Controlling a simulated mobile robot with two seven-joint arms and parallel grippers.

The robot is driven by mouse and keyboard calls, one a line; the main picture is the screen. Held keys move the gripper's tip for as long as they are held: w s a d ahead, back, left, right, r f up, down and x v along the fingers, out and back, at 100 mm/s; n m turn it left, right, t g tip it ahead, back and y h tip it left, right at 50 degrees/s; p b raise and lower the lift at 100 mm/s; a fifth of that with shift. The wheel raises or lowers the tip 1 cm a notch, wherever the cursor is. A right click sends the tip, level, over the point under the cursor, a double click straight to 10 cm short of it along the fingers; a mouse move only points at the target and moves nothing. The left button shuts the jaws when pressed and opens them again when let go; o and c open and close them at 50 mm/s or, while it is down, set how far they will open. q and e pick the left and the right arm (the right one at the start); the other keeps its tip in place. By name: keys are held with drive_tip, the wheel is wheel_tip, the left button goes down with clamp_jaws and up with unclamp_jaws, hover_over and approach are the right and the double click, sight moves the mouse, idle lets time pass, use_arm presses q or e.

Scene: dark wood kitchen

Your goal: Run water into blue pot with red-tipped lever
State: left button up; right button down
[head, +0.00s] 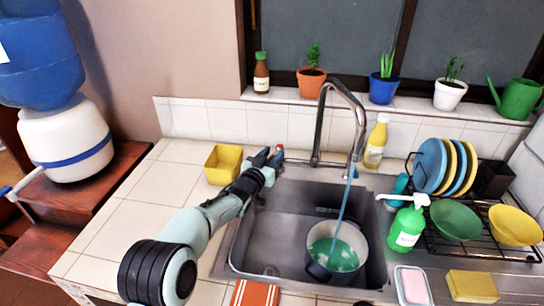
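The blue pot (311,266), with a pale inside, stands in the right part of the sink basin. A blue stream of water (345,205) runs from the tall chrome faucet (325,100) into it, and greenish water shows inside. The red-tipped lever (280,149) is at the left end of the faucet base, behind the sink. My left gripper (268,156) is at the lever, its dark fingers apart beside the red tip. I cannot tell whether they touch it. My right gripper is not in view.
A yellow container (223,165) stands just left of my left gripper. A green soap bottle (406,230) and a dish rack (480,240) with plates and bowls are right of the sink. Potted plants line the sill. The tiled counter (130,225) at left is clear.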

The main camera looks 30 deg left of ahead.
use_arm(q)
drive_tip(key=s, duration=0.7)
drive_tip(key=shift+s+b, duration=0.25)
drive_tip(key=shift+b, duration=0.15)
idle(6.9)
